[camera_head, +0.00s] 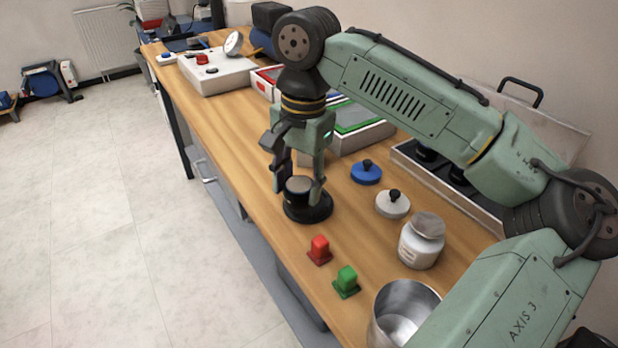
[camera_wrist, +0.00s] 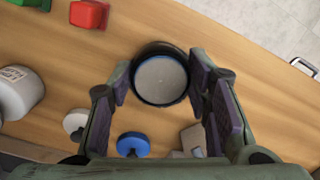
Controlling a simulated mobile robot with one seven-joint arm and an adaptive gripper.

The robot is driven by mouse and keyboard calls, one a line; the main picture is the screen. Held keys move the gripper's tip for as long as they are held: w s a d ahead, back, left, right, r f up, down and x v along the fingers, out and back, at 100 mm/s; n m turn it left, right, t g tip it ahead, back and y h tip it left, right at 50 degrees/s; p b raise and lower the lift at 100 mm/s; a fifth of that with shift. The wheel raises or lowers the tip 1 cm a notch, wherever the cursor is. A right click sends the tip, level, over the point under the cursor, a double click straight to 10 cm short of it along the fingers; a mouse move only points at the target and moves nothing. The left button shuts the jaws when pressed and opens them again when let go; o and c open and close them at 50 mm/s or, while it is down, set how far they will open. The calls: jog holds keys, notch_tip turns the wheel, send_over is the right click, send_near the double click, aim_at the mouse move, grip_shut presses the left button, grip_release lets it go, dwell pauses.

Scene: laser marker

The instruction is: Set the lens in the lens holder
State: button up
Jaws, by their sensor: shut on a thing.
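The lens (camera_head: 299,185) is a short dark cylinder with a grey-brown top face. My gripper (camera_head: 299,190) points down with a finger on each side of it and is shut on it. A wide round black base, seemingly the lens holder (camera_head: 308,213), stands on the table directly under the lens. I cannot tell whether the lens rests in it or is just above it. In the wrist view the lens (camera_wrist: 160,79) shows as a grey disc with a dark blue rim between the fingers (camera_wrist: 160,88). It hides most of the holder there.
A red block (camera_head: 319,250) and a green block (camera_head: 346,281) stand in front. A blue knobbed disc (camera_head: 367,173), a white knobbed disc (camera_head: 392,206), a white jar (camera_head: 421,246) and a metal cup (camera_head: 403,318) are to the right.

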aim_at(309, 185)
jog(key=w, duration=0.1)
jog(key=w+d, duration=0.1)
jog(key=w, duration=0.1)
jog(key=shift+w+d+f+p, duration=0.15)
jog(key=shift+w+d+p, duration=0.05)
jog(key=shift+d+p, duration=0.15)
jog(key=shift+f+p, duration=0.45)
jog(key=shift+f, duration=1.35)
jog(key=shift+f, duration=0.1)
jog(key=o, duration=1.4)
jog(key=r, duration=0.4)
jog(key=r+b, duration=0.1)
jog(key=r, duration=0.3)
jog(key=r+b, duration=0.1)
jog(key=r, duration=0.3)
jog(key=shift+w+d+r, duration=0.1)
jog(key=shift+w+d, duration=0.1)
jog(key=shift+d, duration=0.2)
